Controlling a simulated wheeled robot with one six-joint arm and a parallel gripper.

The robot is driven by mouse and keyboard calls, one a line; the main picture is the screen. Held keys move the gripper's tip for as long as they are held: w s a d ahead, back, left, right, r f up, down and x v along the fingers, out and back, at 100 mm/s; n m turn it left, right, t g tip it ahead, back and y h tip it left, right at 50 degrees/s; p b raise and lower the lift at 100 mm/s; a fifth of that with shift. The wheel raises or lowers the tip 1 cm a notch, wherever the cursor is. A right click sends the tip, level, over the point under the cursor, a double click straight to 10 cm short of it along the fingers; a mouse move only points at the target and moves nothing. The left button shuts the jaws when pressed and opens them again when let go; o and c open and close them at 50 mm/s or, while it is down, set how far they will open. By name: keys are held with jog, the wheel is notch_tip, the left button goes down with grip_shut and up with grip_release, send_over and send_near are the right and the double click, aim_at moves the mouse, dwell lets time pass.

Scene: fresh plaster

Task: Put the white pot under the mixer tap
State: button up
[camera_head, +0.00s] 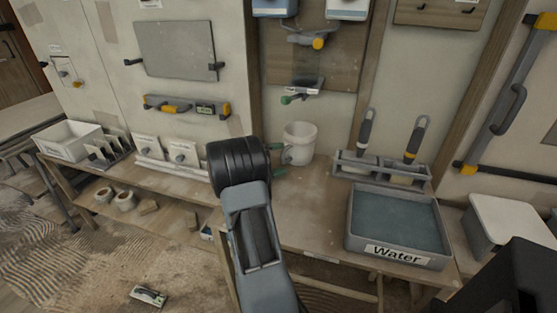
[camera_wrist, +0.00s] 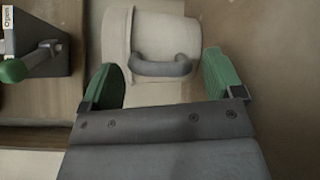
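The white pot (camera_head: 299,138) stands upright on the bench at the back wall, below a small wall fitting with a green knob (camera_head: 288,99). In the wrist view the pot (camera_wrist: 165,32) is at the top middle, its grey handle (camera_wrist: 162,68) facing my gripper (camera_wrist: 162,75). The green fingers are apart, one on each side of the handle, with gaps visible. In the head view my gripper (camera_head: 281,160) is at the pot's near left side, partly hidden by my wrist. A tap-like fitting with a yellow knob (camera_head: 318,43) is higher up; I cannot tell which fitting is the mixer tap.
A grey tray labelled Water (camera_head: 353,238) stands on the right of the bench. Behind it is a holder (camera_head: 352,178) with two handled tools. Cards in a rack (camera_head: 150,163) and a white bin (camera_head: 62,153) are at left. Bare bench lies right of the pot.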

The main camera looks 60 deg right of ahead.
jog(key=shift+r, duration=0.15)
jog(key=v, duration=1.2)
jog(key=shift+p, duration=0.3)
jog(key=s+a+t+y, duration=0.1)
jog(key=s+a+y, duration=0.1)
jog(key=a, duration=0.2)
jog(key=s+a+t+y, duration=0.1)
jog(key=a+t+y, duration=0.1)
jog(key=a, duration=0.3)
jog(key=s+a+n+t+y, duration=0.1)
jog(key=s+a+y, duration=0.1)
jog(key=a+y, duration=0.1)
jog(key=shift+s+a+r+t, duration=0.15)
jog(key=shift+s+a+t, duration=0.2)
jog(key=shift+a, duration=0.35)
jog(key=s+a+t+y, duration=0.2)
jog(key=a+t+y, duration=0.1)
jog(key=a, duration=0.6)
jog(key=s+a+n+t+y, duration=0.1)
jog(key=s+a+t+y, duration=0.2)
jog(key=a, duration=0.6)
jog(key=shift+a+f+n+t+y, duration=0.25)
jog(key=shift+t+y, duration=0.3)
jog(key=shift+y, duration=0.55)
jog(key=shift+r, duration=0.1)
